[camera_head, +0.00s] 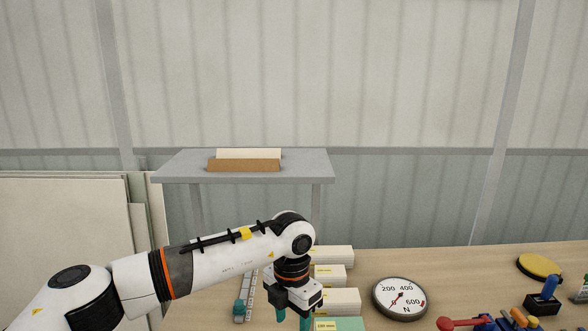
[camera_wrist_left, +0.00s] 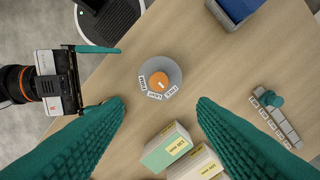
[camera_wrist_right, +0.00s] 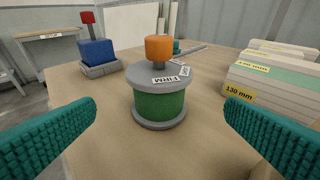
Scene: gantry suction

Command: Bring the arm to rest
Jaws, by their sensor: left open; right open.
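My left arm (camera_head: 210,265) comes in from the left in the head view. Its gripper (camera_head: 293,317) points down over the table and is open; the fingers also show apart in the left wrist view (camera_wrist_left: 161,101), with nothing gripped. My right gripper (camera_wrist_right: 160,103) is open, its fingers wide apart. A green cylinder (camera_wrist_right: 158,105) with a grey top and orange knob (camera_wrist_right: 159,48) stands upright ahead of it, clear of both fingers. This knob shows from above in the left wrist view (camera_wrist_left: 158,80), and my right gripper lies left of it. The right arm is outside the head view.
Labelled blocks (camera_head: 338,301) stand right of my left gripper. A strip with a teal slider (camera_head: 240,307) lies to its left. A round gauge (camera_head: 400,298), a yellow disc (camera_head: 539,266) and coloured tools are farther right. A grey shelf (camera_head: 180,166) with a brown box (camera_head: 244,165) stands behind.

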